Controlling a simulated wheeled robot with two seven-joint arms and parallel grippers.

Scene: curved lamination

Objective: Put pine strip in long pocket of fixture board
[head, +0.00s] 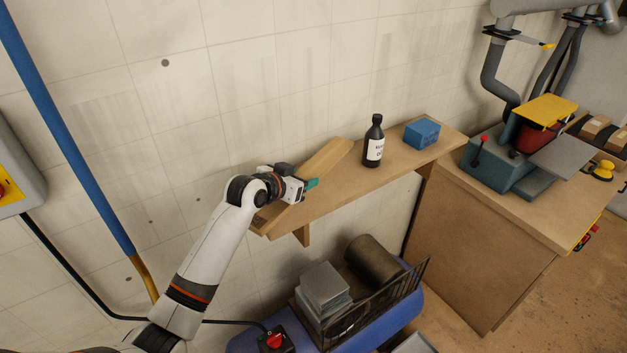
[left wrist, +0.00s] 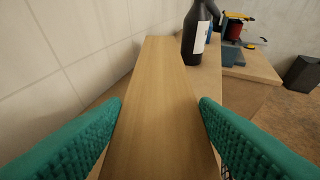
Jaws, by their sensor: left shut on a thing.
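The pine strip (head: 327,157) is a long, flat, pale wooden piece at the left end of the wall shelf. It also shows in the left wrist view (left wrist: 160,85), running away from me up the middle. My left gripper (head: 302,186) is shut on it, with one green ribbed finger on each side, near its closer end. I cannot tell whether the strip rests on the shelf or is slightly raised. I make out no fixture board with a long pocket in either view. My right gripper is not in view.
The shelf (head: 400,165) carries a dark bottle (head: 374,142) with a white label, close beyond the strip, and a blue box (head: 421,134). The wall is close behind. A bench with a blue-grey machine (head: 497,165) stands right; a blue tank (head: 400,312) lies below.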

